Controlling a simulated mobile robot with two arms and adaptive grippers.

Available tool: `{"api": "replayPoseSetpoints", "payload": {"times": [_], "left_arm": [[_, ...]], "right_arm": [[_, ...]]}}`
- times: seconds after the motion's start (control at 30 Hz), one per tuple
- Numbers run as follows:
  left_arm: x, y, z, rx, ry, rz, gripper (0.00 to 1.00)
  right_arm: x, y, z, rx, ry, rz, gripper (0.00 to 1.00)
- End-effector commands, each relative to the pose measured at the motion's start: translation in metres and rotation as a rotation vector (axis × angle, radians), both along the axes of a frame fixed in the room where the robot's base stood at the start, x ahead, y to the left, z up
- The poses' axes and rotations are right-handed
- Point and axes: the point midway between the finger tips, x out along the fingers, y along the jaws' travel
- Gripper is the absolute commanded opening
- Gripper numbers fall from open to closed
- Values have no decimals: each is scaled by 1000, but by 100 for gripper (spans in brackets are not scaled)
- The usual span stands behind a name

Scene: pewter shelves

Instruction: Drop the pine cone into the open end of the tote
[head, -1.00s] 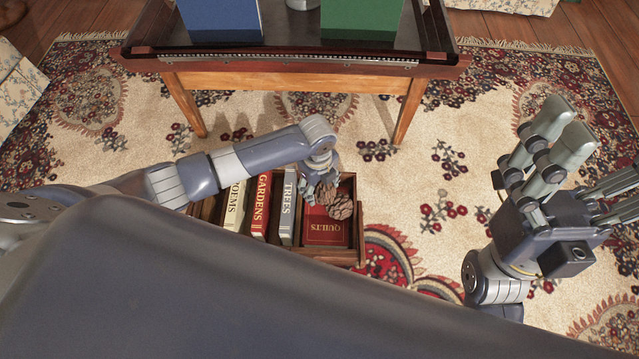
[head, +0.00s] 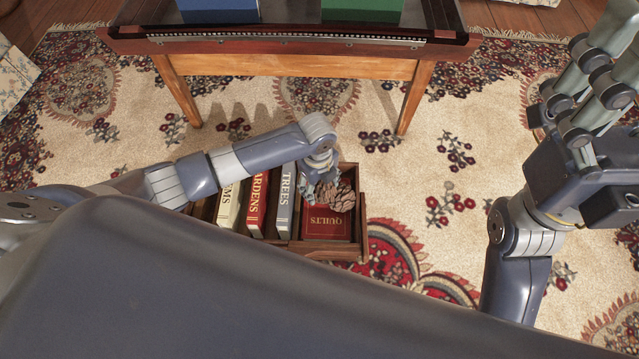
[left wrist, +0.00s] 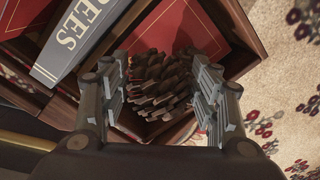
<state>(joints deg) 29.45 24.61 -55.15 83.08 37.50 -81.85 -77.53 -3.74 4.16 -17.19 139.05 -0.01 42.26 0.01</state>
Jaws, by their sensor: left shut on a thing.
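The brown pine cone (head: 340,196) is held at the open right end of the wooden tote (head: 361,225). My left gripper (head: 325,183) is shut on it; in the left wrist view the pine cone (left wrist: 160,88) sits between the fingers, with the tote's wall (left wrist: 243,22) and a flat red book (left wrist: 185,25) beyond. I cannot tell whether the cone touches the book. My right gripper (head: 612,85) is open and empty at the right, partly cut off by the picture edge.
Upright books fill the tote's left part, the grey TREES book (head: 285,203) nearest the cone. The red QUILTS book (head: 326,226) lies flat in the open end. A wooden table (head: 290,66) stands behind. Patterned carpet (head: 440,150) is clear to the right.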

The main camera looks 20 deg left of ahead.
Motion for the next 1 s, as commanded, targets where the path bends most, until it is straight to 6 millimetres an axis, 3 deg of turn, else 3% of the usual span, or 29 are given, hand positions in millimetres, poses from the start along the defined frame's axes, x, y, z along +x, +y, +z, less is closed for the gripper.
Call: {"api": "replayPoseSetpoints", "payload": {"times": [0.03,0.13,0.57,0.67,1.0], "left_arm": [[0,0,0,0,0,0,59],[0,0,0,0,0,0,80],[0,0,4,0,-1,0,80],[1,1,16,-1,-3,0,80],[-1,1,87,-1,-3,-1,80]], "right_arm": [[0,0,0,0,0,0,90],[0,0,0,0,0,0,90],[0,0,-1,0,2,0,90],[0,0,0,-1,2,0,90],[0,0,0,0,1,0,90]]}}
